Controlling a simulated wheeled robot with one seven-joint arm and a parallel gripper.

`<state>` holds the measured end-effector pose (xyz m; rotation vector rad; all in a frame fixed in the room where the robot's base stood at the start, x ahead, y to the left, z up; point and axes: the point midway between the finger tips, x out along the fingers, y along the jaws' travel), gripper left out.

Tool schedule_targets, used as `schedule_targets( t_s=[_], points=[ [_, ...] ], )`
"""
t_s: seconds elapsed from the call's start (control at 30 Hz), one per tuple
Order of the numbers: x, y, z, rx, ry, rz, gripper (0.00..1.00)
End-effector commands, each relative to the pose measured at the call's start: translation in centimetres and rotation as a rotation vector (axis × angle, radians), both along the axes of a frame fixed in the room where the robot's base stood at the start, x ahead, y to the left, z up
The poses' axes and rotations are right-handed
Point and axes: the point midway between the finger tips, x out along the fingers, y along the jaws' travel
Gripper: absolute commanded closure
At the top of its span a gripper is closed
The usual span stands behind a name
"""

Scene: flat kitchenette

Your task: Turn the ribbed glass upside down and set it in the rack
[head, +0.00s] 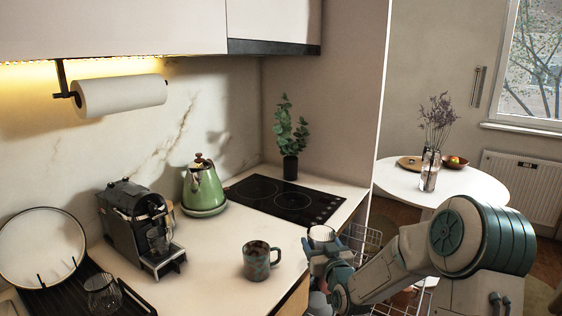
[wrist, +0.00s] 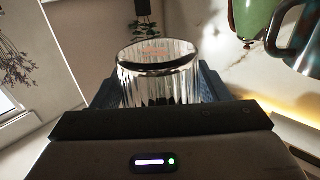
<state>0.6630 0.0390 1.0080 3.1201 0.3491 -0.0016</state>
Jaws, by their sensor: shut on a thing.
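The ribbed glass (wrist: 155,88) is clear with vertical ribs and sits between my fingers in the wrist view. In the head view the glass (head: 321,233) shows just above my gripper (head: 326,250), off the counter's right front edge. My gripper is shut on it; the fingers also show on both sides of it in the wrist view (wrist: 158,90). One round end is visible; I cannot tell whether it is mouth or base. A pale wire rack (head: 362,236) shows behind my gripper below counter height, partly hidden by my arm. A black drying rack (head: 134,300) stands at the counter's left.
The drying rack holds a plate (head: 40,248) and a clear glass (head: 103,293). A patterned mug (head: 257,262) stands on the counter near my gripper. A coffee machine (head: 140,227), green kettle (head: 203,186) and hob (head: 285,197) stand farther back. The counter's middle is clear.

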Motion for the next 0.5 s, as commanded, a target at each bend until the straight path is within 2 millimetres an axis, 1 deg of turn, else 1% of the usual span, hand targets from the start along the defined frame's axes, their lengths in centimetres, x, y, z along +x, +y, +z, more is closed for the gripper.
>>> schedule_targets(
  t_s=[0.03,0.2,0.37,0.5],
  points=[
    [-0.1,-0.7,-1.5,0.002,0.003,-0.045,0.52],
    [-0.6,-2.9,-3.9,0.002,0.001,-0.171,0.52],
    [-0.9,-3.9,-4.8,0.041,0.003,-0.221,0.52],
    [-0.9,-4.0,-4.9,0.197,0.026,-0.225,0.52]
  ],
)
